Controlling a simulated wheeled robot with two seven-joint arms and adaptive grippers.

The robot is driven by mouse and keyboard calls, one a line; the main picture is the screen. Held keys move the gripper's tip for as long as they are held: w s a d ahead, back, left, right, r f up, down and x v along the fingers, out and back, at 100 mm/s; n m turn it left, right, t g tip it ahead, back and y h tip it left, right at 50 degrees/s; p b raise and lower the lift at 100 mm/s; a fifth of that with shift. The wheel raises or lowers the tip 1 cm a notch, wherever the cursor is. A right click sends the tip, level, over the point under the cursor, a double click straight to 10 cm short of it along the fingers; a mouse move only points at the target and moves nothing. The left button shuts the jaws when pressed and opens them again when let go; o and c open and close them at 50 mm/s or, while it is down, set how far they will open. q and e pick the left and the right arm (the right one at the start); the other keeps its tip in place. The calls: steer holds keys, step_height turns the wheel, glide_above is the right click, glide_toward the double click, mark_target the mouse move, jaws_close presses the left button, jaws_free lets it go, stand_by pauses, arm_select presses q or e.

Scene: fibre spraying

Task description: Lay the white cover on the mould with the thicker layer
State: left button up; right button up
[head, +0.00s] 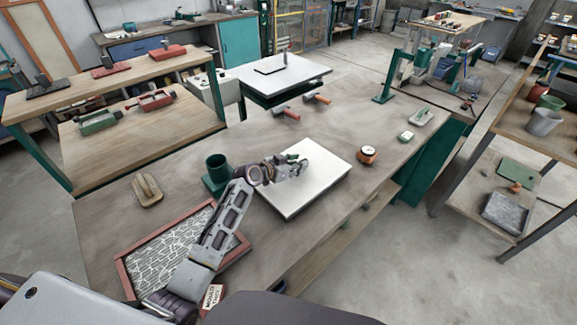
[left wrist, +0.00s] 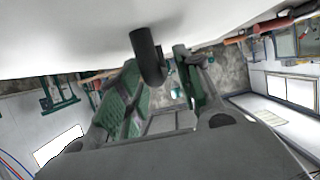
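The white cover (head: 322,178) is a flat square slab lying on the middle of the workbench. My left gripper (head: 303,166) is over its upper left part. In the left wrist view a white surface fills the top, and a black bent handle (left wrist: 147,58) sticks out of it. The left gripper's green-padded fingers (left wrist: 158,62) are apart, with the handle between or just in front of their tips; I cannot tell whether they touch it. A red-framed mould (head: 122,272) with a grey stone pattern lies at the bench's near left, partly behind my left arm. My right gripper is not in view.
A green cup (head: 217,168) stands close left of the cover. A wooden float (head: 148,190) lies left of it. A round orange-brown pot (head: 367,155) is right of the cover. Two hammer-like tools (head: 287,113) lie behind.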

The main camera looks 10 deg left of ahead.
arm_select(q)
steer(key=shift+r, duration=0.15)
steer(key=shift+b+v, duration=0.6)
steer(key=shift+v, duration=5.4)
steer(key=shift+s, duration=0.15)
